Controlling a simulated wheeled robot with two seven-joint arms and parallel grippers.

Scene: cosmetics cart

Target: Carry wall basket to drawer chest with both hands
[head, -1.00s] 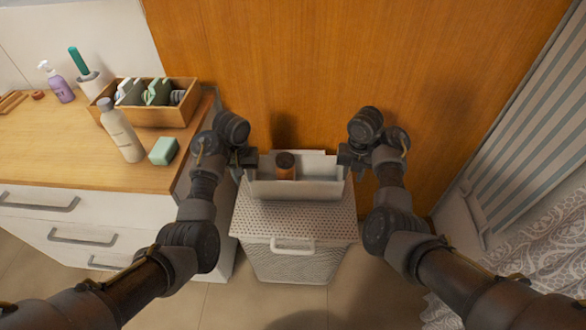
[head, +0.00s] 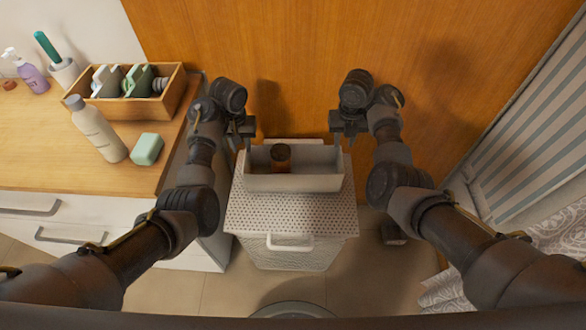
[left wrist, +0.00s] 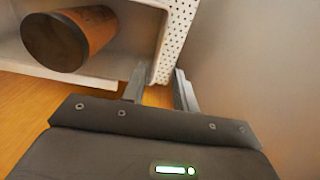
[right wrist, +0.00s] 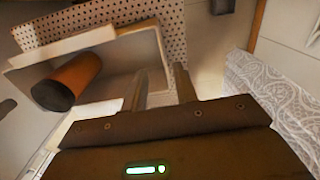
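The white wall basket (head: 293,183) sits on the perforated lid of a white hamper and holds an orange-brown dark-topped jar (head: 281,158). My left gripper (head: 243,142) is at the basket's left end, fingers apart. My right gripper (head: 344,142) is at the right end, fingers also apart; in the right wrist view the end wall lies near the fingers (right wrist: 160,85). I cannot tell whether any finger touches the basket. The drawer chest (head: 60,150) with wooden top stands at the left.
The hamper (head: 290,215) stands against an orange wood panel (head: 300,60). On the chest are a wooden box (head: 160,112), a bottle (head: 95,128), a green block (head: 147,149) and a purple pump bottle (head: 33,78). A patterned cloth lies at the lower right.

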